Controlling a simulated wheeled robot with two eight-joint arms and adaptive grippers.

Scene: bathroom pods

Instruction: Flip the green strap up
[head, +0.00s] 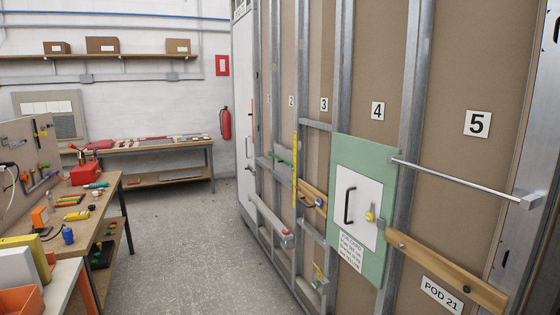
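A small green piece (282,155), which looks like the green strap, shows on the wall frame below the number 2 label. It lies roughly level, slanting slightly down to the right. It is small and far off, so I cannot tell how it is fixed. A larger pale green panel (391,205) with a white door (358,210) and a black handle is below the number 4 label. Neither of my grippers is in view.
A metal rail (455,178) and a wooden board (447,272) cross the wall frame at the right. A yellow upright strip (295,165) stands beside the green piece. A cluttered workbench (108,190) is at the left. The grey floor (190,255) between is clear.

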